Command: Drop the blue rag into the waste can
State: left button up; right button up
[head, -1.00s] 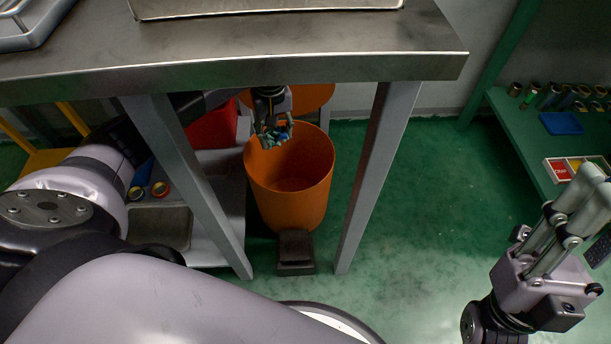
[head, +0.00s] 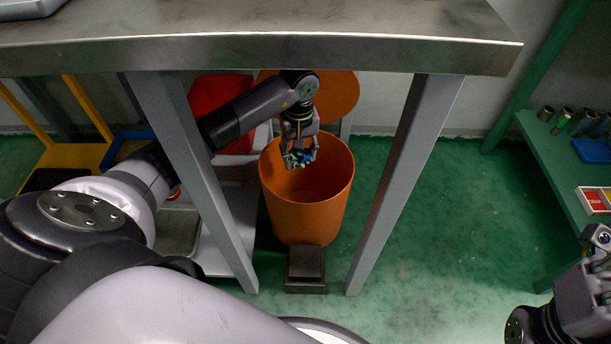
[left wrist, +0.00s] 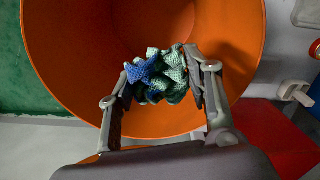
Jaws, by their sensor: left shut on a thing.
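The blue rag (left wrist: 143,70) is a crumpled, knitted-looking bundle of blue and pale green. My left gripper (head: 300,156) is shut on it, with a finger on each side in the left wrist view (left wrist: 160,88). The orange waste can (head: 307,219) stands open under the bench. The gripper and rag are over its round mouth, and the wrist view shows the can's inside around the rag. The bottom is partly hidden. My right gripper (head: 598,240) is cut off by the right edge of the head view, so its fingers do not show clearly.
The can's raised orange lid (head: 335,92) is behind it, its dark pedal (head: 305,265) in front. A steel bench (head: 300,53) overhangs, with legs on both sides of the can. A red bin (head: 212,100) is left of the can. A green table (head: 560,165) stands at right.

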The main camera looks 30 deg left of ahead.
pick_arm(q)
jog(key=o, duration=1.1)
notch_tip(320, 180, up, 12)
dwell(0.5)
